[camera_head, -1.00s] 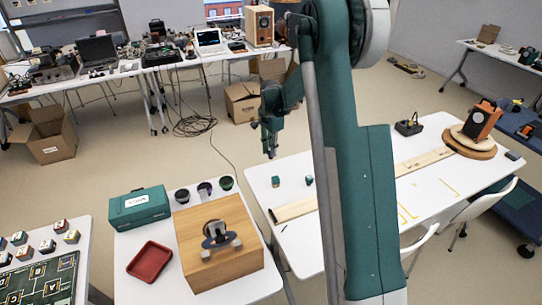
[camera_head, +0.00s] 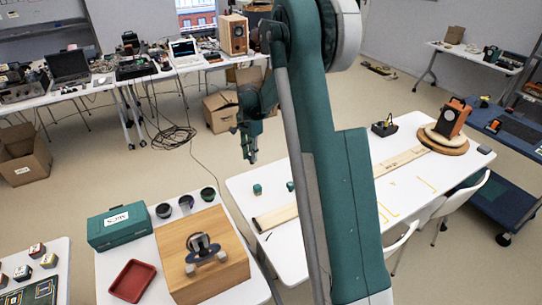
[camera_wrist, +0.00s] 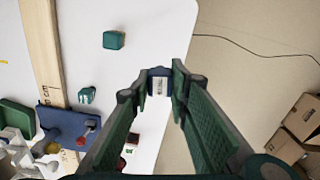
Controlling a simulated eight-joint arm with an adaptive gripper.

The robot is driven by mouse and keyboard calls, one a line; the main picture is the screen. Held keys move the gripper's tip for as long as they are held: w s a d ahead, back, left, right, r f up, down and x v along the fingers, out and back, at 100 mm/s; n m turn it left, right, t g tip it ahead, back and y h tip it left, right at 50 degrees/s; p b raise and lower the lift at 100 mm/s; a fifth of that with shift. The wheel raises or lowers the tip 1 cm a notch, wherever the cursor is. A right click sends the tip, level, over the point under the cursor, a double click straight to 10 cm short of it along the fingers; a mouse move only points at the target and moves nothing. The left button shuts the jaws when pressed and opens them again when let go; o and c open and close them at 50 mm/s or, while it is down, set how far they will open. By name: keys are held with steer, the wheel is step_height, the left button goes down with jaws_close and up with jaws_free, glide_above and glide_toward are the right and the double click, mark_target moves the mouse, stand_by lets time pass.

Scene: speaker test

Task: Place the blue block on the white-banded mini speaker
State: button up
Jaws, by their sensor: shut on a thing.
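My gripper (camera_head: 250,157) hangs in the air in the head view, above the gap by the left end of the white table. In the wrist view my gripper (camera_wrist: 160,88) is shut on a small blue block (camera_wrist: 159,84) with a pale front face. Three small dark round units stand in a row behind the wooden box in the head view. The middle one (camera_head: 186,204) shows a pale part and may be the white-banded mini speaker; its band is too small to confirm. My gripper is well apart from these units, above and to their right.
A wooden box (camera_head: 237,265) with a round device on it, a red tray (camera_head: 132,281) and a green case (camera_head: 120,227) share the near table. The right table holds a wooden strip (camera_head: 402,160) and a green cube (camera_wrist: 114,40). Cardboard boxes stand on the floor.

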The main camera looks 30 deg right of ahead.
steer(key=s+d+r+m+p, duration=0.1)
steer(key=s+d+r+p, duration=0.1)
steer(key=d, duration=1.2)
steer(key=s+d+r+m+p, duration=0.1)
steer(key=d+r, duration=0.3)
steer(key=d, duration=0.9)
steer(key=shift+s+d+p, duration=0.4)
steer(key=shift+s+p, duration=0.1)
steer(key=shift+p, duration=0.35)
steer(key=shift+f, duration=0.15)
steer(key=shift+f+b, duration=0.3)
steer(key=shift+f, duration=2.75)
steer(key=shift+f, duration=0.1)
steer(key=shift+f, duration=1.8)
steer(key=shift+f+b, duration=0.15)
steer(key=shift+b, duration=0.15)
